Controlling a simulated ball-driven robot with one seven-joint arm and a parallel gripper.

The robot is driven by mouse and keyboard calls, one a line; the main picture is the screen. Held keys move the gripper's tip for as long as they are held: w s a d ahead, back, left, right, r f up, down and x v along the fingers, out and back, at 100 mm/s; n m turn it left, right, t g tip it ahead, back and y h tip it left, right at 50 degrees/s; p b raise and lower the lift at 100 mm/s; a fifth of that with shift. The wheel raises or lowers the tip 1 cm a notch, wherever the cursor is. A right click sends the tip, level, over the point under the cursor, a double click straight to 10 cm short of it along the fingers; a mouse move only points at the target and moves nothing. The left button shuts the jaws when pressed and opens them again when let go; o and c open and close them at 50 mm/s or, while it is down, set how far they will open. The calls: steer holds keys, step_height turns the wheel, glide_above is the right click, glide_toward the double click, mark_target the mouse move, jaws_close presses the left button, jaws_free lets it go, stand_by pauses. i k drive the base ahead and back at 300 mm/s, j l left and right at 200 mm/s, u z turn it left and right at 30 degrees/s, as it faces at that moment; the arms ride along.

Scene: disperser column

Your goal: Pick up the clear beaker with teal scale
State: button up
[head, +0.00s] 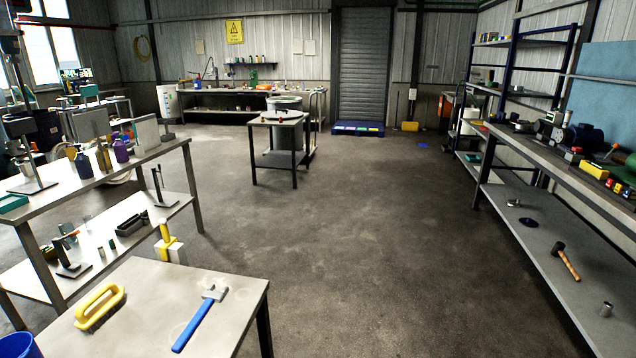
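I cannot make out a clear beaker with teal scale in the head view. Small items on the left bench (140,160) and on the far bench (215,91) are too small or too dark to tell apart. A disperser-like stand (30,186) is on the left bench at the left edge. Purple bottles (121,151) stand farther along this bench. My gripper is not in view.
A near table (235,330) holds a yellow brush (98,305) and a blue-handled tool (198,318). A small table (275,122) stands mid-room before a grey drum (284,103). A long bench (560,165) lines the right. The middle floor is clear.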

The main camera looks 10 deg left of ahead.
mark_target(50, 157)
steer(key=i+l+u, duration=0.1)
steer(key=i, duration=3.6)
steer(key=i+j+u, duration=0.1)
steer(key=i+u, duration=0.3)
steer(key=i, duration=0.25)
steer(key=i+u, duration=0.4)
steer(key=i, duration=0.25)
steer(key=i+l+u, duration=0.4)
steer(key=i, duration=0.2)
steer(key=i+j+u, duration=0.15)
steer(key=i+u, duration=0.25)
steer(key=i, duration=0.15)
steer(key=i+u, duration=0.4)
steer(key=i, duration=0.15)
steer(key=i+l+u, duration=0.2)
steer(key=i+u, duration=0.2)
steer(key=i, duration=0.15)
steer(key=i+l+u, duration=0.4)
steer(key=i, duration=0.15)
